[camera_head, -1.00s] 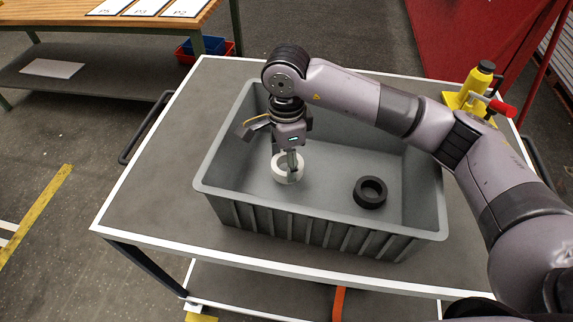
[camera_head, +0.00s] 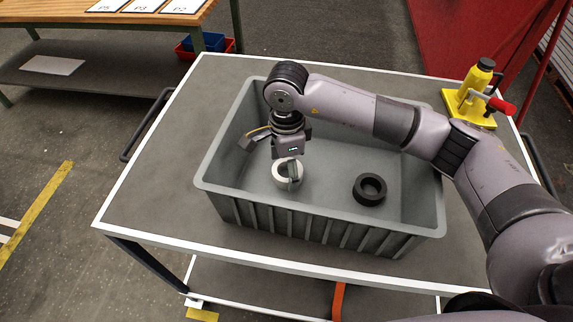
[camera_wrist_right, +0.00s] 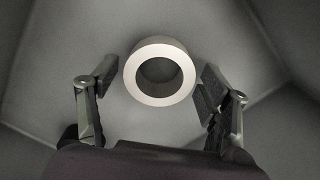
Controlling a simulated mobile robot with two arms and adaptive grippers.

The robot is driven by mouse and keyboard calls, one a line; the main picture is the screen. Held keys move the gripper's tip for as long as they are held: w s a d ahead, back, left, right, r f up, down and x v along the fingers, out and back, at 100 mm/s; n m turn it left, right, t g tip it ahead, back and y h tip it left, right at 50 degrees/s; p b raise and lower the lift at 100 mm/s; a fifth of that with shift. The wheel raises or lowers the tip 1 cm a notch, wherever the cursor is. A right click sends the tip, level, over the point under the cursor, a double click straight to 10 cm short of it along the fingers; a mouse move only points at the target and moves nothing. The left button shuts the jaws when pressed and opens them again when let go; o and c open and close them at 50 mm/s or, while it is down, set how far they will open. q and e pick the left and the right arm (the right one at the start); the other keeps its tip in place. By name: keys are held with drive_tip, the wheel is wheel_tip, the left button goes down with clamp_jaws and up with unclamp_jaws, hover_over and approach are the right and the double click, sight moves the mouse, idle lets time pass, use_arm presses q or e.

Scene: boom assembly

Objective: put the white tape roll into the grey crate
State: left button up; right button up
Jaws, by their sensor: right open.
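The white tape roll (camera_head: 280,176) is inside the grey crate (camera_head: 330,218), left of the middle. In the right wrist view the white tape roll (camera_wrist_right: 159,50) shows its ring face. My right gripper (camera_head: 290,172) is low inside the crate at the roll, partly in front of it. In the right wrist view my right gripper (camera_wrist_right: 152,85) is open, with one finger on each side of the roll. The right finger is close to the roll; I cannot tell whether it touches. My left gripper is not in view.
A black ring (camera_head: 369,189) lies in the crate to the right of the roll. The crate stands on a grey cart top (camera_head: 150,190) with white edges. A yellow tool with a red handle (camera_head: 475,95) stands at the cart's back right. The cart's left side is clear.

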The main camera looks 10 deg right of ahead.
sight(286, 174)
drive_tip(key=shift+r, duration=0.15)
drive_tip(key=shift+w+r, duration=0.1)
drive_tip(key=shift+r, duration=0.15)
wheel_tip(286, 174, up, 12)
drive_tip(key=b, duration=0.3)
drive_tip(key=shift+f, duration=0.25)
